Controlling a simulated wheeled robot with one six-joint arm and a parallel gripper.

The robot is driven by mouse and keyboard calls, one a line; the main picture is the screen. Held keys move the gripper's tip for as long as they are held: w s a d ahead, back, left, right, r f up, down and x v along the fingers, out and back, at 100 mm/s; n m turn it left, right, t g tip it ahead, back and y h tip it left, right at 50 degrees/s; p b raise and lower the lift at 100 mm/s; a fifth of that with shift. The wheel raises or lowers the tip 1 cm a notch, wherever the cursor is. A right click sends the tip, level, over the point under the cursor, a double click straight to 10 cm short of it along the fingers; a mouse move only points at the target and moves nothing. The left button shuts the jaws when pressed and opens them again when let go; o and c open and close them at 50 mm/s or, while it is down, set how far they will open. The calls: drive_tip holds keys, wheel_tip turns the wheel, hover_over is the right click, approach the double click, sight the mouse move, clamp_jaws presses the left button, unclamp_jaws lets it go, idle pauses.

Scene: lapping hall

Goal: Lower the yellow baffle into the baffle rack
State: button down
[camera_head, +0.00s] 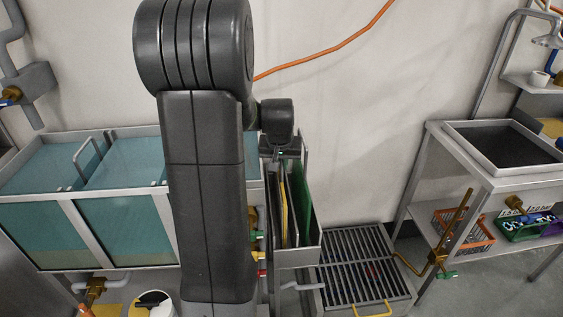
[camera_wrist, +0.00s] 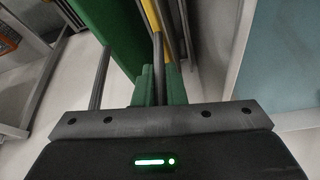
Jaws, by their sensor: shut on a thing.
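The yellow baffle (camera_head: 284,208) is a thin upright sheet in the head view, standing between the walls of the grey metal baffle rack (camera_head: 297,257). Its lower edge is hidden by the rack's front wall. My gripper (camera_head: 278,154) is over the rack at the baffle's top; its fingers are small there and partly hidden. In the wrist view my gripper (camera_wrist: 158,88) has green fingers closed around a thin grey edge, with yellow (camera_wrist: 151,14) showing beyond it. A green baffle (camera_head: 303,203) stands just right of the yellow one.
Teal-filled tanks (camera_head: 125,165) stand left of the rack, partly behind my arm. A slatted grate (camera_head: 357,262) with a yellow handle lies to the right. Further right is a metal stand (camera_head: 480,165) with crates (camera_head: 463,231) on its lower shelf. An orange hose (camera_head: 335,45) hangs along the wall.

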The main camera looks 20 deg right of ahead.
drive_tip(key=c, duration=1.4)
unclamp_jaws()
drive_tip(key=shift+f, duration=0.1)
drive_tip(key=p+v, duration=0.1)
drive_tip(key=v, duration=1.3)
drive_tip(key=shift+p, duration=0.4)
drive_tip(key=shift+w, duration=0.1)
